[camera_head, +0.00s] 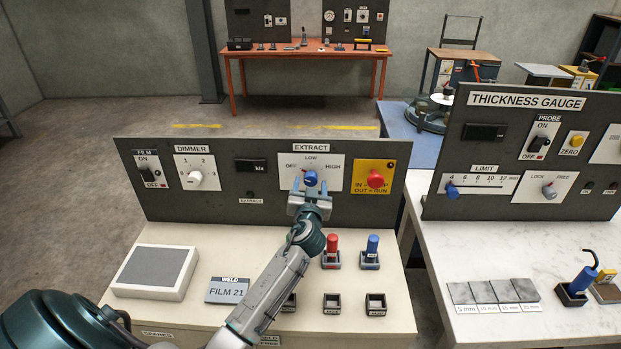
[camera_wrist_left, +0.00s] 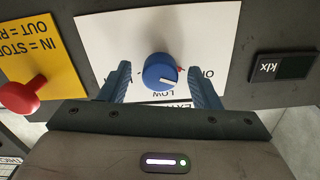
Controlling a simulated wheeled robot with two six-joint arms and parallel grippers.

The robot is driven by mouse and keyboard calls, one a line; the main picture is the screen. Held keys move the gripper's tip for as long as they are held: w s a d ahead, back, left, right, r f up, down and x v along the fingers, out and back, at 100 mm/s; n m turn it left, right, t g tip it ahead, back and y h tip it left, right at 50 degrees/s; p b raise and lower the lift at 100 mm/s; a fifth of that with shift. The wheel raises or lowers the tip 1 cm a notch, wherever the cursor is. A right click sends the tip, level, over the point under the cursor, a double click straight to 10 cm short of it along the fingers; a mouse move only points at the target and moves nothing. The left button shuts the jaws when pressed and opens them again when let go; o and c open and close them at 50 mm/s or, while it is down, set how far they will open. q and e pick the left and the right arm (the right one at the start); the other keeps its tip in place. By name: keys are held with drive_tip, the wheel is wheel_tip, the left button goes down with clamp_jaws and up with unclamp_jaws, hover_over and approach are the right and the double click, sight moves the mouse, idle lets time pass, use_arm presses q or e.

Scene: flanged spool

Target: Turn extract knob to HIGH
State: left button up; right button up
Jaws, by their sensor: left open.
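The extract knob (camera_head: 311,178) is blue and sits on a white plate under the EXTRACT label, with OFF at left, LOW at top and HIGH at right. My left gripper (camera_head: 311,187) is open in front of it. In the left wrist view, which is upside down, the knob (camera_wrist_left: 158,67) lies between the two spread fingers, with a visible gap on each side. Its white pointer line faces the OFF and LOW side; I cannot tell the exact mark. The HIGH label is hidden in the wrist view. My right gripper is not in view.
A red stop button (camera_head: 375,180) on a yellow plate is close right of the knob. A dark display (camera_head: 251,166) and the dimmer knob (camera_head: 195,177) are to its left. Red (camera_head: 332,245) and blue (camera_head: 373,246) handles stand on the bench below, right of my left arm.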

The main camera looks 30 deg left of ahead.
use_arm(q)
drive_tip(key=shift+x, duration=0.95)
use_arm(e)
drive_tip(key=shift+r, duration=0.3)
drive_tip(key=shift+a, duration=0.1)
use_arm(q)
drive_tip(key=c, duration=1)
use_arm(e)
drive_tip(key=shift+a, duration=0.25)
